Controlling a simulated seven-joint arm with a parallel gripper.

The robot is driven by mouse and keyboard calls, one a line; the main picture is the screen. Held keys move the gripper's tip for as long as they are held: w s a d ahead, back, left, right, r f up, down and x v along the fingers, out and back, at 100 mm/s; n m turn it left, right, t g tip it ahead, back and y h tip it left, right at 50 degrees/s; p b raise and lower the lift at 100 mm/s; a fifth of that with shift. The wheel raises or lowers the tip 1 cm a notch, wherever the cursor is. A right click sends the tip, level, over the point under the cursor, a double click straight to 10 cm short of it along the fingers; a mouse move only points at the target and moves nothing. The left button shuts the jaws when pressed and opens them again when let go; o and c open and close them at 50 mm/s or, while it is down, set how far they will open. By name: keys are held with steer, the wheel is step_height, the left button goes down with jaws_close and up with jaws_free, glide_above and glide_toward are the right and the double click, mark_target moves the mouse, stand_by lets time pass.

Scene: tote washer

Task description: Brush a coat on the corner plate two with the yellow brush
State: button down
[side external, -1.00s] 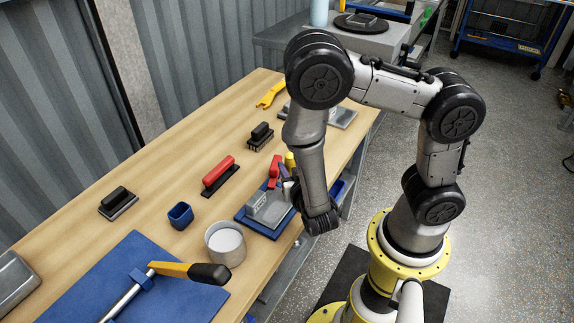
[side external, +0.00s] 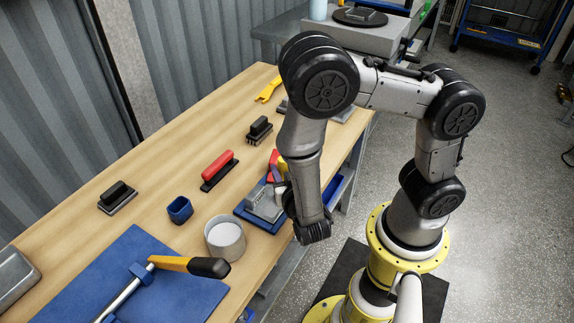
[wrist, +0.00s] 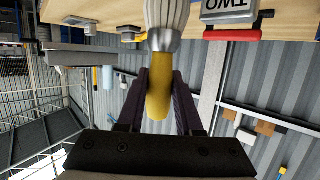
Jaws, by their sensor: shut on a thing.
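The yellow brush (wrist: 159,98) is held by its handle between the fingers of my gripper (wrist: 160,75) in the wrist view. Its metal ferrule and pale bristles run up out of the top of that view. The grey corner plate (side external: 263,205) stands on a blue base at the bench's right edge in the side view. A block with upside-down lettering "TWO" (wrist: 229,8) shows at the top of the wrist view, right of the brush. My gripper is beside the plate's right side, partly hidden by my arm. Whether the bristles touch the plate cannot be seen.
A cup of white contents (side external: 225,238) stands left of the plate's base. A yellow-handled tool (side external: 190,265) lies on the blue mat (side external: 110,262).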

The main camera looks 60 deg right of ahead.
steer(key=shift+a, duration=2.55)
step_height(320, 180, up, 7)
